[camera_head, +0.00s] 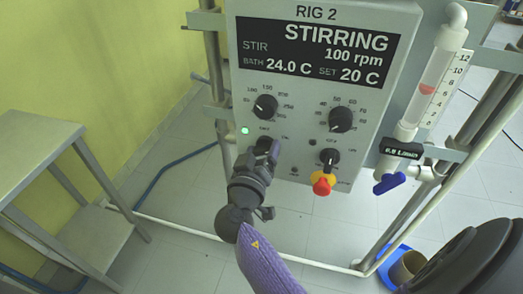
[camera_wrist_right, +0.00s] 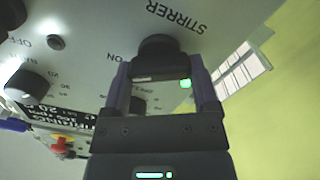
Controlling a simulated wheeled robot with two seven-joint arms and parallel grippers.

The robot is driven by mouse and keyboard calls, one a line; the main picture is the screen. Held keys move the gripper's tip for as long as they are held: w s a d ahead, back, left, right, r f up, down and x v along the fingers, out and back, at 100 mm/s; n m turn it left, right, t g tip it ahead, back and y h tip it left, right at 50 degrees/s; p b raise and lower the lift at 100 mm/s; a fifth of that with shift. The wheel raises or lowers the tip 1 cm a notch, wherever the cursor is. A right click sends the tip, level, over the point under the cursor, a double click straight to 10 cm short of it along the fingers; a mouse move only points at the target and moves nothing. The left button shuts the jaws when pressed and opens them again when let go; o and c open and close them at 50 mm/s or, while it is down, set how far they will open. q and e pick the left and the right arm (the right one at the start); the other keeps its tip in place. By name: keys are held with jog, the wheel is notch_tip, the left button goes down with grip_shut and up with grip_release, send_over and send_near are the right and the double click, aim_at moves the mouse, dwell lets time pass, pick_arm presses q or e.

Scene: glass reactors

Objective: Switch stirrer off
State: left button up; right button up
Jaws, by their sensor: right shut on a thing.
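The grey control box (camera_head: 300,95), marked RIG 2, has a display (camera_head: 318,55) reading STIRRING, 100 rpm, bath 24.0 C, set 20 C. A green lamp (camera_head: 245,131) is lit on its left side. My right gripper (camera_head: 265,152) reaches the box's lower left and is shut on a dark knob, mostly hidden in the head view. In the right wrist view the dark stirrer knob (camera_wrist_right: 162,48) sits between the fingertips of the right gripper (camera_wrist_right: 161,75), beside the labels STIRRER and ON. The knob's pointer cannot be made out. My left gripper is not in view.
Two more dials (camera_head: 265,106) (camera_head: 340,119) sit above, and a red and yellow knob (camera_head: 323,184) is to the right. A glass flow tube (camera_head: 432,85) with a blue valve handle (camera_head: 390,183) stands further right. A grey table (camera_head: 40,145) is at left.

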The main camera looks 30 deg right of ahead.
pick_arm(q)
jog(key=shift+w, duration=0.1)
pick_arm(e)
jog(key=shift+n, duration=1.1)
jog(key=n+p, duration=0.1)
jog(key=n, duration=0.3)
jog(key=shift+n, duration=0.3)
jog(key=n+p, duration=0.1)
jog(key=n, duration=0.3)
jog(key=shift+w+f+p, duration=0.1)
jog(key=shift+p, duration=0.25)
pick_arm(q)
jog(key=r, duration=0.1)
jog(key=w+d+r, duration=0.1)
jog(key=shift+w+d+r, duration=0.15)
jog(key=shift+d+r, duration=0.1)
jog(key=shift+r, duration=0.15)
pick_arm(e)
jog(key=shift+n, duration=0.4)
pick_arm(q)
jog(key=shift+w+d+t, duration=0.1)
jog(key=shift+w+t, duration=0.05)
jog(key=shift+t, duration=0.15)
pick_arm(e)
jog(key=shift+f+n, duration=0.1)
jog(key=shift+n, duration=0.2)
jog(key=o, duration=1.1)
